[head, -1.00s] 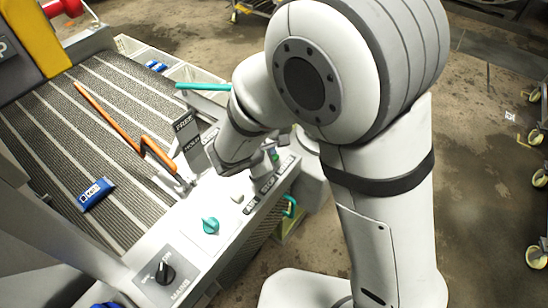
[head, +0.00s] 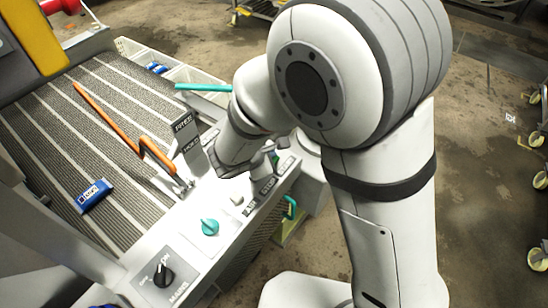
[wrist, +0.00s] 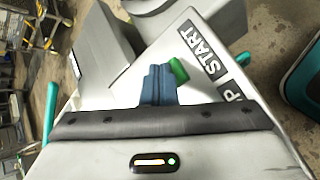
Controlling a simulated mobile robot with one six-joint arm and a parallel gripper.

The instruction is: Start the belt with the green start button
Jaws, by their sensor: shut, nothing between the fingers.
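The green start button (wrist: 178,70) shows in the wrist view beside the START label (wrist: 200,48), just right of my fingertips. In the head view the green button (head: 275,158) is small and partly hidden by my wrist, above the START label (head: 286,164). My gripper (wrist: 158,82) is shut with nothing in it. Its blue-grey fingers are close beside the button; I cannot tell whether they touch it. In the head view my wrist covers the fingertips. The belt (head: 60,125) is a dark ribbed surface with pale stripes at the left.
A blue packet (head: 94,196) lies on the belt. An orange lever (head: 120,128) crosses it beside an upright sign plate (head: 187,136). A teal knob (head: 210,227) and a black MAINS switch (head: 163,274) sit on the panel. Crates (head: 200,78) stand behind.

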